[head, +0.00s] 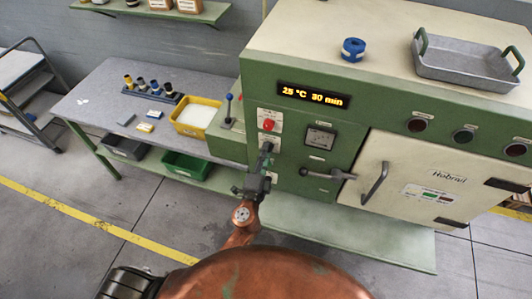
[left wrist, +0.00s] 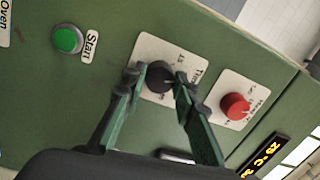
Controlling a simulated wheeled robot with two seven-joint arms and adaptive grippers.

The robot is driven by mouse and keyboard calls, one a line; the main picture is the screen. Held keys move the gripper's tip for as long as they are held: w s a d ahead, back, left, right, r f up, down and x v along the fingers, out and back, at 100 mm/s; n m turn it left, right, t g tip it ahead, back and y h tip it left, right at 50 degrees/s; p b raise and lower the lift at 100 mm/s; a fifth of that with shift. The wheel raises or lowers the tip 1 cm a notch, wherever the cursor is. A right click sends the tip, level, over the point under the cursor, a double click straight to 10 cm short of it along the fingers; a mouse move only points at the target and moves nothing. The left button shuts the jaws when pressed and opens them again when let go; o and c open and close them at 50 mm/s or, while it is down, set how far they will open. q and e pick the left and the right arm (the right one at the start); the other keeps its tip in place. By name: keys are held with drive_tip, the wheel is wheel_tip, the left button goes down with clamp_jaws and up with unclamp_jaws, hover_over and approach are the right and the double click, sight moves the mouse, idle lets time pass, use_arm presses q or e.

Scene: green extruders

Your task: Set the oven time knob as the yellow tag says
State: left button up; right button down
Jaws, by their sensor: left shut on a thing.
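The green oven (head: 390,85) has a display (head: 313,95) reading 25 °C and 30 min. A black knob (left wrist: 158,76) on a white label plate, apparently the time knob, sits beside a red knob (left wrist: 235,105), which also shows in the head view (head: 268,125). My left gripper (left wrist: 159,80) is shut on the black knob, one finger on each side. The knob's pointer and small print are too small to read. I cannot make out a readable yellow tag. My right gripper is not in view.
A green start button (left wrist: 67,40) is on the same panel. The oven door (head: 410,180) is closed, with a latch lever (head: 325,174) beside it. A grey pan (head: 465,65) and blue ring (head: 353,49) sit on top. A workbench (head: 95,105) with a yellow bin (head: 195,118) stands left.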

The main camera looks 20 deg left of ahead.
use_arm(q)
drive_tip(key=shift+f, duration=0.1)
drive_tip(key=o, duration=0.8)
drive_tip(key=shift+c, duration=0.2)
drive_tip(key=o, duration=0.4)
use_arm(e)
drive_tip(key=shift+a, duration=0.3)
use_arm(q)
drive_tip(key=s, duration=1.2)
drive_tip(key=shift+d+f, duration=0.2)
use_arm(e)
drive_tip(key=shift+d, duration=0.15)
